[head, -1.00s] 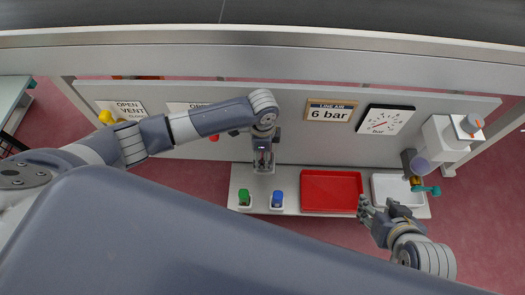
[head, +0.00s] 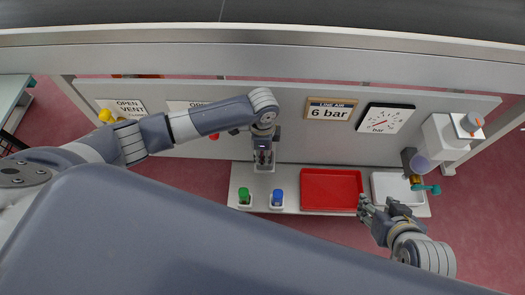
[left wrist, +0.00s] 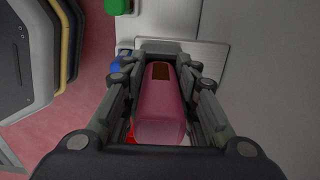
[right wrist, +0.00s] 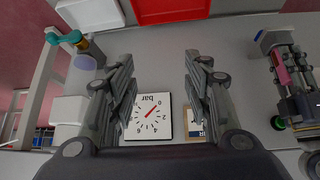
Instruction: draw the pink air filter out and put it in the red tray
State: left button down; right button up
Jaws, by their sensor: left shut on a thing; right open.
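The pink air filter (left wrist: 160,115) is between the fingers of my left gripper in the left wrist view. It is a rounded pink block with a dark brown patch at one end. My left gripper (head: 264,158) is shut on it, in front of the grey panel above the shelf. The filter also shows as a pink strip in the right wrist view (right wrist: 283,74). Whether it is still partly inside a holder cannot be told. The red tray (head: 332,190) lies empty on the shelf, right of my left gripper. My right gripper (head: 367,207) is open and empty near the tray's right front corner.
A green-capped item (head: 244,197) and a blue-capped item (head: 278,199) stand on the shelf left of the tray. A white tray (head: 390,184) is to its right, beside a teal-handled valve (head: 430,189). A gauge (head: 385,119) and a 6 bar sign (head: 330,110) are on the panel.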

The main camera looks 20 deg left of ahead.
pick_arm(q)
jog(key=shift+w+r+p, duration=0.1)
jog(key=shift+r+p, duration=0.2)
jog(key=shift+p, duration=0.1)
pick_arm(e)
jog(key=shift+s+d+f+g, duration=0.25)
jog(key=shift+s+g, duration=0.15)
jog(key=shift+s, duration=0.3)
jog(key=shift+s+d+f+g, duration=0.2)
jog(key=shift+s+g, duration=0.2)
jog(key=shift+s, duration=0.3)
pick_arm(q)
jog(key=shift+r+p, duration=0.3)
jog(key=shift+p, duration=0.25)
pick_arm(e)
jog(key=shift+s+d+f+g+h, duration=0.1)
jog(key=shift+s+d+g+h, duration=0.2)
jog(key=shift+s, duration=0.45)
jog(key=shift+s+d+f+g+h, duration=0.15)
jog(key=shift+s+g, duration=0.3)
jog(key=shift+s, duration=0.3)
jog(key=shift+s+d+f+g+h, duration=0.1)
jog(key=shift+s+d+g, duration=0.2)
jog(key=shift+s, duration=0.45)
jog(key=shift+a, duration=0.1)
